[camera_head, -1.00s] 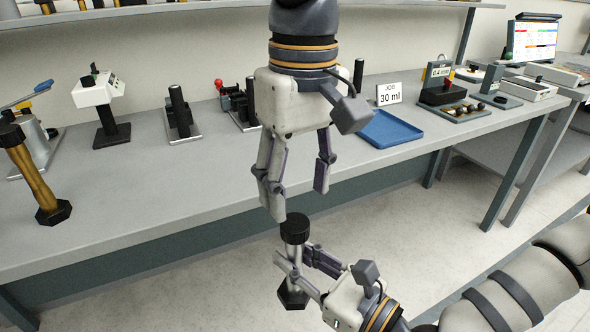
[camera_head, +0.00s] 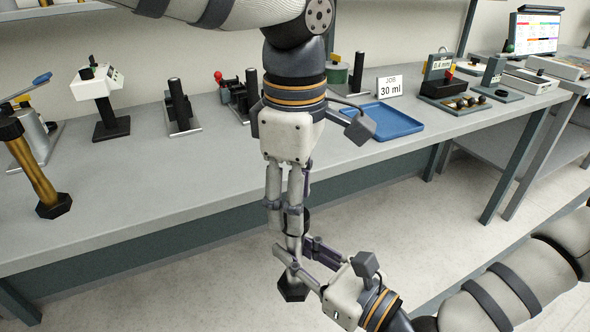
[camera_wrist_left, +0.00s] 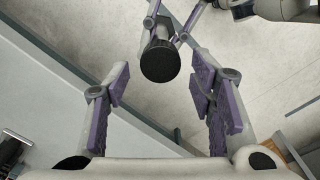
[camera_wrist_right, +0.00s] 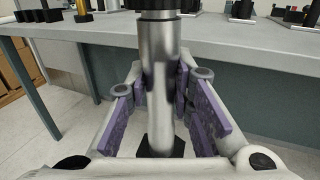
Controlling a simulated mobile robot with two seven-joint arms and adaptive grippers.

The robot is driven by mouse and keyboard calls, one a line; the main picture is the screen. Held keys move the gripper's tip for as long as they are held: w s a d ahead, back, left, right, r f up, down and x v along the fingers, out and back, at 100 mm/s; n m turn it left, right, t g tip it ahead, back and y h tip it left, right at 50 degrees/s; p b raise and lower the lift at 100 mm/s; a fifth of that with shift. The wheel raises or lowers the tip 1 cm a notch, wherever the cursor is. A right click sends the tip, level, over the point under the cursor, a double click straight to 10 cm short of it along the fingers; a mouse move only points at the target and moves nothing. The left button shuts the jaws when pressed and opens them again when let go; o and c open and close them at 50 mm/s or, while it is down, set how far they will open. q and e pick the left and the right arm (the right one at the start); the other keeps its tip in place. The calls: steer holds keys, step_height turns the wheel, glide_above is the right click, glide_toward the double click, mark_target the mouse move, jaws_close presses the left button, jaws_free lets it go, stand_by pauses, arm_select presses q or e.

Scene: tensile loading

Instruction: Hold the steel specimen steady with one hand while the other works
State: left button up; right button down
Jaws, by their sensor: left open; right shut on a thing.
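The steel specimen (camera_head: 292,272), a silver shaft with black ends, stands roughly upright off the bench's front edge. My right gripper (camera_head: 300,252) is shut on its shaft; the right wrist view shows the silver shaft (camera_wrist_right: 158,60) between the fingers and the black lower end (camera_wrist_right: 161,145) below them. My left gripper (camera_head: 286,225) is open and points down from above. In the left wrist view, the specimen's round black cap (camera_wrist_left: 160,62) lies ahead between the open fingers. In the head view, my left fingers partly hide the cap, so contact cannot be told.
The grey bench (camera_head: 150,210) has a clear front strip. On it stand a brass-coloured specimen (camera_head: 36,170) with black ends, a white-headed device (camera_head: 104,95), a blue tray (camera_head: 393,121) and a "JOB 30 ml" card (camera_head: 390,86). Floor lies below the specimen.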

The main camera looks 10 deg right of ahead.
arm_select(q)
steer(key=shift+f, duration=1.35)
